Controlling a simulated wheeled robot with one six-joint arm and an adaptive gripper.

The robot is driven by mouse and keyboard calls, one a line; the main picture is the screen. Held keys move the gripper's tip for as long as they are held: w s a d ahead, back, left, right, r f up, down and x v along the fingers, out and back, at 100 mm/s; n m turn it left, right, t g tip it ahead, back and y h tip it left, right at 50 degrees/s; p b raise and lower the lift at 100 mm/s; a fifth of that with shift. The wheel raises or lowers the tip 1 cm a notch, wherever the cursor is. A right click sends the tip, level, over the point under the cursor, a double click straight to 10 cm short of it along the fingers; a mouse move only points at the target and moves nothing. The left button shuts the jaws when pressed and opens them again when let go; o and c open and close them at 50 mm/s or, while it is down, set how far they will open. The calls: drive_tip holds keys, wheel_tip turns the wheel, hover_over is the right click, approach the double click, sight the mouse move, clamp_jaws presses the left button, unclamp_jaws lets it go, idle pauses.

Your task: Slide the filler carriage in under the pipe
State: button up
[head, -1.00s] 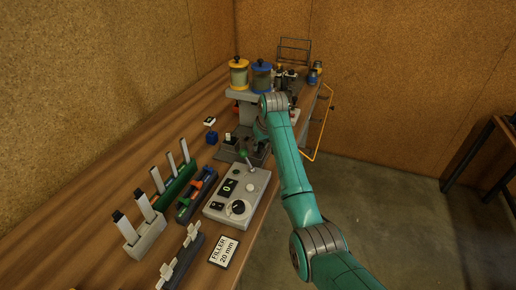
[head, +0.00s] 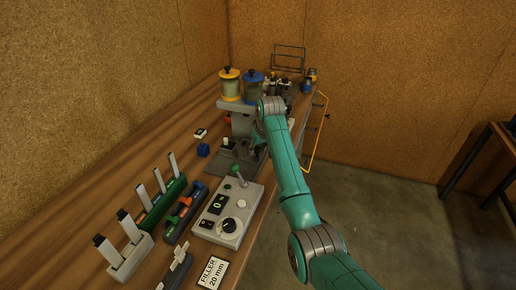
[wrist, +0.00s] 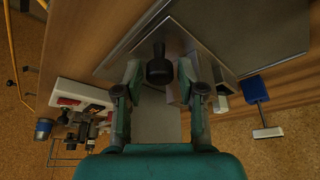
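The filler stand (head: 240,119) holds a yellow-lidded jar (head: 230,84) and a blue-lidded jar (head: 253,86) above a dark grey base (head: 228,160). My gripper (wrist: 159,78) is open in the wrist view. A black round knob (wrist: 159,68) shows between its fingertips, with a gap on both sides. The knob stands by a grey metal block (wrist: 175,40), which may be part of the carriage; I cannot tell. In the head view my arm hides the fingers and part of the stand. I cannot make out the pipe.
A control box (head: 229,213) with a green-tipped lever stands in front of the filler. A blue block (head: 203,150) lies left of it. Tool racks (head: 161,205) and a "FILLER 20 mm" card (head: 213,272) are nearer.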

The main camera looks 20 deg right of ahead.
drive_tip(key=v, duration=1.2)
drive_tip(key=shift+o, duration=0.3)
